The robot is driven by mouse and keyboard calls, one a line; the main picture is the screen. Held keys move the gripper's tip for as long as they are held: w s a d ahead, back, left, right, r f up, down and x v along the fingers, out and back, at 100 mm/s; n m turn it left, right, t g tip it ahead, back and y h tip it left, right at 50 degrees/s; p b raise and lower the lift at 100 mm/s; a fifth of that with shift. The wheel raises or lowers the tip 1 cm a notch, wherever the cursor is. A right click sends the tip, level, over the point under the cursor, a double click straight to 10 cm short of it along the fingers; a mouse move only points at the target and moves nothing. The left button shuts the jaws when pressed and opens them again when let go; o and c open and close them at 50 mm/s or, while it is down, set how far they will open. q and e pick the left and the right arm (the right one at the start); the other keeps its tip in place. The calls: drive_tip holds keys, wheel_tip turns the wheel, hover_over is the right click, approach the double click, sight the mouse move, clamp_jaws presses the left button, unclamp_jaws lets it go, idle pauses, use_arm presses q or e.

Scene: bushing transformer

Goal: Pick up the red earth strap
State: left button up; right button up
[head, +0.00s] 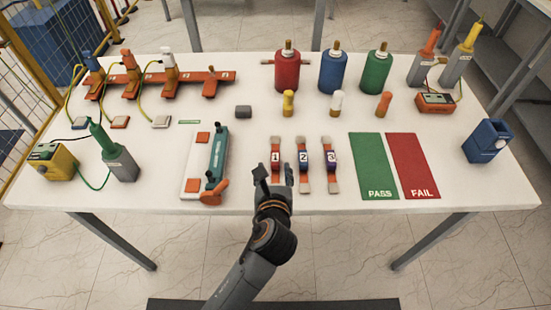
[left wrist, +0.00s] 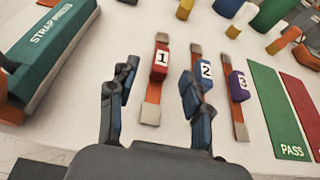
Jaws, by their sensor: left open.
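The red earth strap (head: 275,157) lies on the white table, an orange-brown strip with pale ends and a red block marked 1. It lies lengthwise away from me. In the left wrist view the red strap (left wrist: 161,60) shows between my fingers, its block just beyond the tips. My left gripper (head: 273,174) is open and empty over the near end of this strap, hiding part of it; its two fingers also show in the left wrist view (left wrist: 158,76). I cannot tell its exact height above the table. My right gripper is not in view.
A blue strap marked 2 (head: 303,158) and a purple strap marked 3 (head: 329,160) lie close to the right. A teal strap press (head: 217,158) stands to the left. Green PASS (head: 373,165) and red FAIL (head: 412,165) mats lie right. Several bushings stand behind.

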sight(275, 159)
use_arm(q)
drive_tip(key=shift+x, duration=0.8)
drive_tip(key=shift+w+f, duration=0.2)
drive_tip(key=shift+w, duration=0.15)
drive_tip(key=shift+w+d+f, duration=0.1)
drive_tip(key=shift+w+f, duration=0.15)
drive_tip(key=shift+w, duration=0.3)
drive_tip(key=x, duration=0.3)
drive_tip(key=shift+w+d+f+p, duration=0.1)
drive_tip(key=shift+w+f+p, duration=0.05)
drive_tip(key=shift+f+p, duration=0.15)
drive_tip(key=shift+w+f, duration=0.15)
drive_tip(key=shift+w, duration=0.2)
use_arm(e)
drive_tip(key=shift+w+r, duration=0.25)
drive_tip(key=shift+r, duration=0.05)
use_arm(q)
drive_tip(key=shift+s, duration=0.1)
drive_tip(key=shift+c, duration=0.4)
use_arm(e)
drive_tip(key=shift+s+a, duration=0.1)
use_arm(q)
clamp_jaws()
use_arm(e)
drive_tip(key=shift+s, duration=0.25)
